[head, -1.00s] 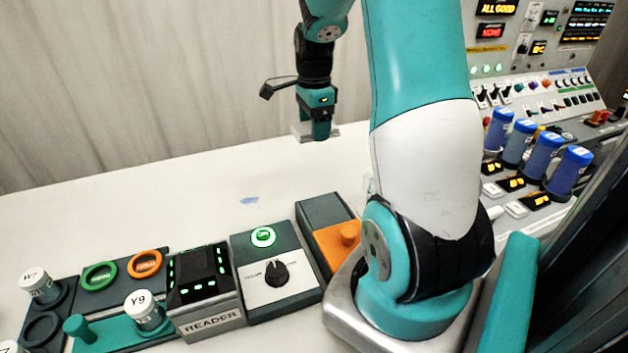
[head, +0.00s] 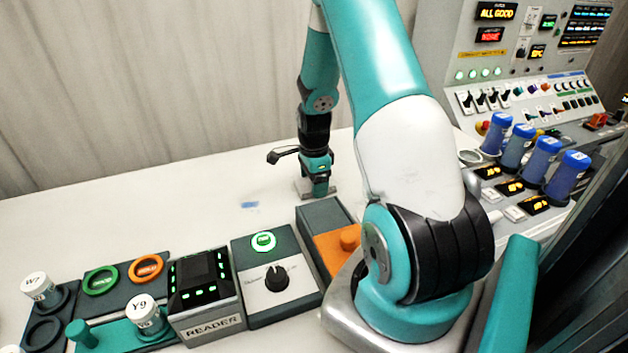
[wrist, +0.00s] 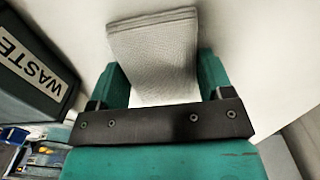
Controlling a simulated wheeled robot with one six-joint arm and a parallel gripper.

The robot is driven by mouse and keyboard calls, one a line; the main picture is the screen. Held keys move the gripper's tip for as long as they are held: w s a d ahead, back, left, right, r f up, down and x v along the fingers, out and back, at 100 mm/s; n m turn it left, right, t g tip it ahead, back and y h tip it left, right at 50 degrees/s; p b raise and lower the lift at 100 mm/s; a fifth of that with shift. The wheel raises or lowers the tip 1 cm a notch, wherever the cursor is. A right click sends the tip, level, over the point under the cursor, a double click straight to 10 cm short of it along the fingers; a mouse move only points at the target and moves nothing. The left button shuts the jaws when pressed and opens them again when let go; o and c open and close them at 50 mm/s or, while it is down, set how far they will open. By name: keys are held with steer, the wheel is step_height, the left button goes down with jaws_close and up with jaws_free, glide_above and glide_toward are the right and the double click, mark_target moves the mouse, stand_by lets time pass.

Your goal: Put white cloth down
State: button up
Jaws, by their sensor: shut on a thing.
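My gripper (head: 317,192) is shut on the white cloth (wrist: 152,45), which shows as a folded, woven, pale grey-white pad between the teal fingers in the wrist view. In the head view the cloth (head: 302,188) shows as a small light patch at the fingertips, just over the white table behind the orange-topped block. Whether it touches the table is hard to tell. My gripper also shows in the wrist view (wrist: 160,82). The fingers hide part of the cloth in the head view.
A dark WASTE bin (wrist: 28,65) is at left in the wrist view. A READER box (head: 207,300), a knob box (head: 270,282) and an orange-topped block (head: 335,245) line the near table. Blue bottles (head: 540,160) stand at right. The table (head: 130,220) is clear at left-back, except a blue smear (head: 250,205).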

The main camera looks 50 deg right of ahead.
steer(key=shift+f, duration=0.15)
steer(key=o, duration=0.9)
